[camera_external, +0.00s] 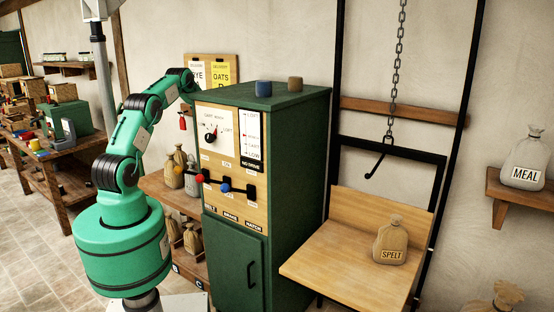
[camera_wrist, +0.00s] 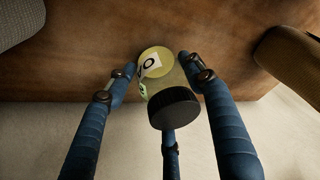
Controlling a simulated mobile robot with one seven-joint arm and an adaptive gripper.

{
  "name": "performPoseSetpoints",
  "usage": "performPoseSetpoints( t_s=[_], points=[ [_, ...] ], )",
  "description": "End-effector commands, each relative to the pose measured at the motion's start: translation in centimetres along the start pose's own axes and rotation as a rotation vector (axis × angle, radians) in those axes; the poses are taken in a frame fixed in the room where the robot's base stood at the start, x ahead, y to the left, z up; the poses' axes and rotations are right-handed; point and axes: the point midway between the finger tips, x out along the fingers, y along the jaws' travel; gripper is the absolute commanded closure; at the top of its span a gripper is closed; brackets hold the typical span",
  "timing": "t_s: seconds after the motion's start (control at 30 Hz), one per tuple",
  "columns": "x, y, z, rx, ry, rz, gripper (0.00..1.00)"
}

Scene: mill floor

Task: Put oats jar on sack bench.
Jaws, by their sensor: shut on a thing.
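The jar (camera_wrist: 174,107) has a dark lid, pale yellow sides and a white label with a letter that looks like O. In the wrist view it sits between the blue fingers of my gripper (camera_wrist: 158,64), which is shut on it. I cannot tell whether the jar touches the brown surface behind it. In the external view my gripper and the jar are hidden behind the green cabinet. A light wooden bench (camera_external: 325,262) with a backboard stands at the right and carries a tan SPELT sack (camera_external: 390,243); its left part is bare.
The tall green cabinet (camera_external: 290,160) with levers and two small pots on top stands between my arm and the bench. A hook on a chain (camera_external: 375,160) hangs above the bench. Sacks stand on a shelf (camera_external: 165,190) left of the cabinet. Rounded objects flank the jar in the wrist view.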

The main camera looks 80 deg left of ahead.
Motion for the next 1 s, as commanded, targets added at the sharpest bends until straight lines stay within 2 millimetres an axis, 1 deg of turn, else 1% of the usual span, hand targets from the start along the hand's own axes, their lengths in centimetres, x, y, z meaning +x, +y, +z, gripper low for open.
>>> performPoseSetpoints(
  t_s=[0.03, 0.1, 0.5, 0.53, 0.63, 1.0],
  points=[
    [0.40, -0.02, 0.28, 0.001, -0.001, -0.001, 0.89],
    [0.55, -0.02, 0.32, 0.001, -0.001, -0.001, 0.89],
    [0.76, -0.03, 0.41, 0.000, -0.001, -0.001, 0.89],
    [0.81, -0.06, 0.49, 0.001, -0.001, -0.001, 0.46],
    [0.74, -0.07, 0.46, 0.001, -0.002, -0.001, 0.26],
    [0.69, -0.07, 0.44, 0.001, -0.002, -0.001, 0.26]
  ],
)
